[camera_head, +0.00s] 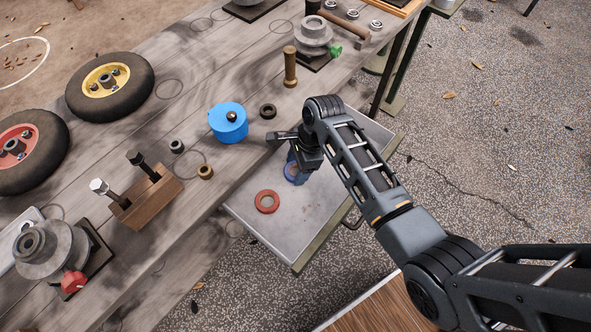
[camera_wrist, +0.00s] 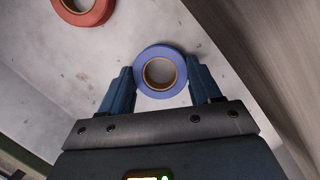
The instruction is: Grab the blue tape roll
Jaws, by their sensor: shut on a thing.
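The blue tape roll (camera_wrist: 142,72) is in the wrist view, a flat ring with a tan core, between the two fingers of my gripper (camera_wrist: 160,88). The fingers touch it on both sides and are shut on it. In the head view the blue tape roll (camera_head: 292,172) shows partly, at the metal tray (camera_head: 240,202), with my gripper (camera_head: 296,164) over it and hiding some of it. I cannot tell whether the roll rests on the tray or is just above it.
A red tape roll (camera_head: 267,201) lies on the tray, left of my gripper. The wooden bench (camera_head: 190,235) beside the tray holds a blue cylinder (camera_head: 228,122), a wooden block with bolts (camera_head: 147,197), small rings and two wheels (camera_head: 110,86). Bare tray surface lies around the red roll.

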